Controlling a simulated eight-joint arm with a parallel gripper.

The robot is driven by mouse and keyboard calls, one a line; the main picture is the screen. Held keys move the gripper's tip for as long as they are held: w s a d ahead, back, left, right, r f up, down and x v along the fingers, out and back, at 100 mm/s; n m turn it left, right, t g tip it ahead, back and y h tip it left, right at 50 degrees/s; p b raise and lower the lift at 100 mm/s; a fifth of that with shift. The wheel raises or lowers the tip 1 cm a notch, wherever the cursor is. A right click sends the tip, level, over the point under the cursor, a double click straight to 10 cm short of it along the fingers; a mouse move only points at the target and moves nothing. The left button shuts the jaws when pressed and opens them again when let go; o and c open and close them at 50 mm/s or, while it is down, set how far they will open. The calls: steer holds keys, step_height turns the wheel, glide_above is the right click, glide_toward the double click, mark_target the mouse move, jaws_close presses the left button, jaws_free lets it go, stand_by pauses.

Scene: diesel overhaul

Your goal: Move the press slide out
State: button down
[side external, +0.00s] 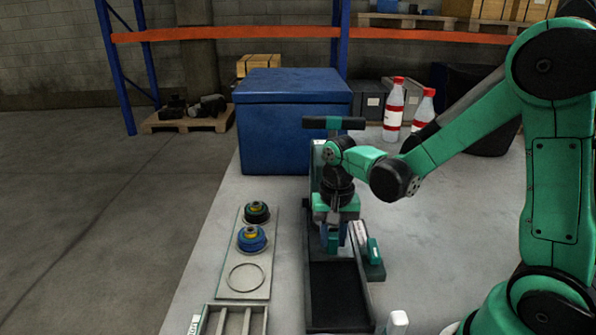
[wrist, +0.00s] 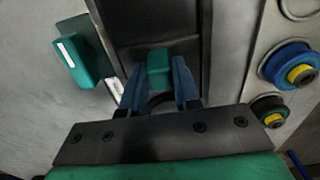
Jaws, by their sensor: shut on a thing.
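The press (side external: 318,168) is a green frame with a black T-bar on top, standing at the front of the blue bin. A long dark slide or its track (side external: 338,290) runs from its foot toward the camera; which part is slide and which is track I cannot tell. My gripper (side external: 334,240) points down at the far end of this dark strip. In the wrist view my gripper (wrist: 157,88) has its blue fingers shut on a small green block (wrist: 159,66), apparently the slide's handle. The dark slide area (wrist: 158,25) shows beyond it. My arm partly hides the press.
A green box (side external: 374,251) stands close to the right of the strip. A plate (side external: 231,282) with two round parts, one blue (side external: 251,240), lies left. A divided tray (side external: 233,320) is in front. The blue bin (side external: 292,115) and bottles (side external: 394,106) stand behind.

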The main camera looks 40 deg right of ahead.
steer(key=shift+s+a, duration=1.5)
steer(key=shift+a, duration=0.05)
steer(key=shift+s+a, duration=1.55)
steer(key=shift+s+a, duration=1.35)
steer(key=shift+a, duration=0.05)
steer(key=c, duration=0.7)
jaws_free()
steer(key=shift+d, duration=0.1)
steer(key=shift+r, duration=2.75)
